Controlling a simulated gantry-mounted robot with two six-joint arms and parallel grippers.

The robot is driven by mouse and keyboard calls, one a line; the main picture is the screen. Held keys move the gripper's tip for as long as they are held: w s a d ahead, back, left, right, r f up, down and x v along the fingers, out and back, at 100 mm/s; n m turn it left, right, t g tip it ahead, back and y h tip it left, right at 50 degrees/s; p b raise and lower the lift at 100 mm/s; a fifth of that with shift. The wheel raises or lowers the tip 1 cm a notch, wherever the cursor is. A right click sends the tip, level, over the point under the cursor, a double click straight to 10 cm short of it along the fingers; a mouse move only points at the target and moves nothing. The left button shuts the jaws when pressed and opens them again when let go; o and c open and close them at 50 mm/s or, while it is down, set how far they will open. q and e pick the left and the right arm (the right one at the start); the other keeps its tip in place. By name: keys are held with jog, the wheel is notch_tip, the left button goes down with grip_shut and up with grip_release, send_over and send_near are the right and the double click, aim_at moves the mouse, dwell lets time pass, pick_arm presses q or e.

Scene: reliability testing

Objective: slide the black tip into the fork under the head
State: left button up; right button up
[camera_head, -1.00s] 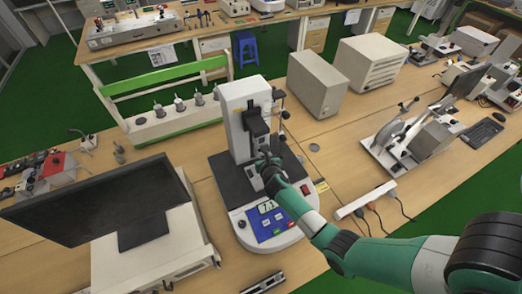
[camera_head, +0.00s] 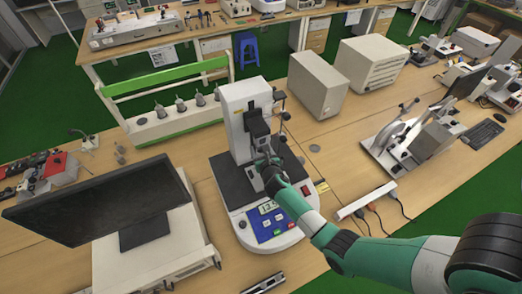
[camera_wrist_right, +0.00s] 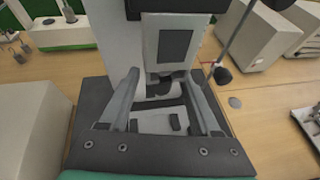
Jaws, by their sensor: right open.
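The test stand's dark head (camera_head: 257,127) is on the white column in the head view. In the right wrist view its underside housing (camera_wrist_right: 173,48) is grey with a dark panel. Below that housing is a dark forked piece (camera_wrist_right: 160,86), between my fingers in the picture. My right gripper (camera_head: 266,163) is just below the head, in front of the column. In the right wrist view its two fingers (camera_wrist_right: 165,88) stand well apart. A small black piece (camera_wrist_right: 175,122) shows low between the fingers; I cannot tell whether it is the black tip. My left gripper is out of view.
The stand's round base (camera_head: 240,228) has a blue panel with a lit display. A monitor (camera_head: 110,205) is at left, a beige box (camera_head: 316,82) behind right, and a power strip (camera_head: 366,200) at right. A thin rod (camera_wrist_right: 238,30) with a black knob is close to my right finger.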

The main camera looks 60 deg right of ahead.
jog(key=shift+r, duration=0.3)
jog(key=p+v, duration=0.2)
jog(key=v, duration=0.9)
jog(key=shift+s+a+f, duration=0.2)
jog(key=shift+s+a, duration=0.05)
